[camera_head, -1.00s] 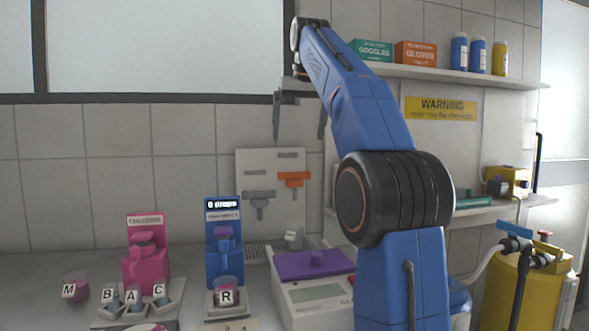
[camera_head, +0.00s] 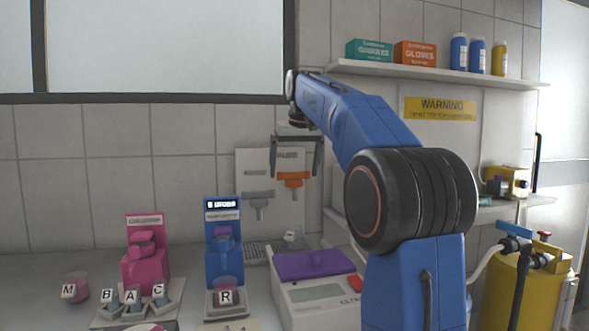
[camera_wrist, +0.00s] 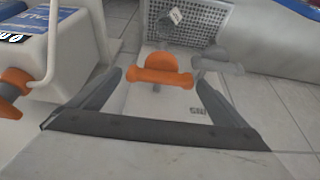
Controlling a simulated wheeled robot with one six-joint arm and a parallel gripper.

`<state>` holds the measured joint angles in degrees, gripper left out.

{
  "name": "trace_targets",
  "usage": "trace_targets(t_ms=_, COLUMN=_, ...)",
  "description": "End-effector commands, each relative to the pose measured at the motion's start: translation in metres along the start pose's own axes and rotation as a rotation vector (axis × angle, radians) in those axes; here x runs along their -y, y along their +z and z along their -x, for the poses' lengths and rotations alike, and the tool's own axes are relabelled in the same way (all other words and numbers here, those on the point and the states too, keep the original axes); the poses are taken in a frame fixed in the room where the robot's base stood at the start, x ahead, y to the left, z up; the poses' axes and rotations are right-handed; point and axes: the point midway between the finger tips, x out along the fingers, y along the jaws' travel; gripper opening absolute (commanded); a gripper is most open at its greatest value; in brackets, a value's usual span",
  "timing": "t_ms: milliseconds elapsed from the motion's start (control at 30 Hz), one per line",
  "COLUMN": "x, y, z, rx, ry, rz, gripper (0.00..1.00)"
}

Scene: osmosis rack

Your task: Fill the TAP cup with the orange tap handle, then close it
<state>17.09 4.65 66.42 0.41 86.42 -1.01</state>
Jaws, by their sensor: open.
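The orange tap handle (camera_head: 293,180) is on the white wall panel, right of a grey tap handle (camera_head: 259,198). In the wrist view the orange handle (camera_wrist: 160,70) shows between my fingers, with the grey handle (camera_wrist: 216,62) to its right. My gripper (camera_head: 296,171) is open and empty, pointing down, with its fingers on either side of the orange handle. I cannot tell whether they touch it. A small cup (camera_head: 292,237) stands below the taps by the drain grate. It also shows in the wrist view (camera_wrist: 167,24); its label is too small to read.
A scale with a purple top (camera_head: 314,264) stands below and right of the taps. A blue dispenser (camera_head: 224,262) holding cup R and a pink dispenser (camera_head: 146,268) stand to the left. A shelf (camera_head: 430,73) with boxes and bottles is above right.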

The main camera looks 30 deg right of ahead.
Motion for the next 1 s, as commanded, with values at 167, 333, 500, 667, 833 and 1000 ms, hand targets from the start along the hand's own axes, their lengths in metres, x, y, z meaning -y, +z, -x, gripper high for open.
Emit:
trace_targets(t_ms=167, x=0.0000, y=0.0000, z=-0.0002, rx=0.000, ry=0.000, rz=0.000, gripper=0.97)
trace_targets(t_ms=333, x=0.0000, y=0.0000, z=-0.0001, rx=0.000, ry=0.000, rz=0.000, gripper=0.68)
trace_targets(t_ms=500, x=0.0000, y=0.0000, z=-0.0001, rx=0.000, ry=0.000, rz=0.000, gripper=0.56)
trace_targets(t_ms=667, x=-0.0002, y=0.0000, z=-0.0001, rx=0.000, ry=-0.007, rz=0.016, gripper=0.56)
trace_targets(t_ms=833, x=-0.0015, y=0.0000, z=-0.0002, rx=0.001, ry=-0.031, rz=0.072, gripper=0.56)
trace_targets(t_ms=1000, x=-0.0026, y=-0.0001, z=-0.0006, rx=0.002, ry=-0.075, rz=0.179, gripper=0.56)
